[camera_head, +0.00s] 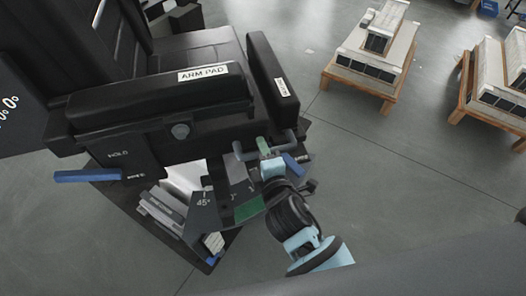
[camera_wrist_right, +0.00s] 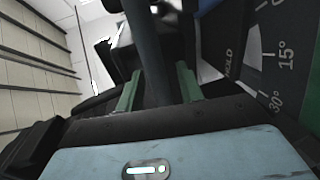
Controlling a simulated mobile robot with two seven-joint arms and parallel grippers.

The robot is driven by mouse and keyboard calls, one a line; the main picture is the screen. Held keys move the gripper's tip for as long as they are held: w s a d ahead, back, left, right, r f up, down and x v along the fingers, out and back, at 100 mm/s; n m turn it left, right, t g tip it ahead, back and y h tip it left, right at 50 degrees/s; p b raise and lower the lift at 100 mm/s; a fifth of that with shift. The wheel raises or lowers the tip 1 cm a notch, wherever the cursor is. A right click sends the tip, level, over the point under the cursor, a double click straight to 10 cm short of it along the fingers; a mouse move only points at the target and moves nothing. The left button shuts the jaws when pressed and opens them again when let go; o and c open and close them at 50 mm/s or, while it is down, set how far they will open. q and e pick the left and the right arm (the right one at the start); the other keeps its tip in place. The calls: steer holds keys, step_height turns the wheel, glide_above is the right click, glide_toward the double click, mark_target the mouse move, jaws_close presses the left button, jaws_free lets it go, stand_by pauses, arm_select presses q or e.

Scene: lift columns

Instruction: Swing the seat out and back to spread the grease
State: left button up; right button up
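My right gripper (camera_head: 266,150), light blue with green fingers, is at this handle. In the right wrist view, the right gripper's (camera_wrist_right: 160,88) green fingers stand apart with a dark bar (camera_wrist_right: 147,45) between them; a gap shows beside the bar. An angle plate (camera_head: 205,203) marked 45° lies below the seat. My left gripper is not in view.
Two wooden pallets (camera_head: 360,85) (camera_head: 476,108) with pale, stepped loads stand at the upper right. Grey floor (camera_head: 400,190) between is clear.

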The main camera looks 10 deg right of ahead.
steer(key=v, duration=0.7)
steer(key=shift+s, duration=0.4)
steer(key=shift+r, duration=0.1)
stand_by(0.7)
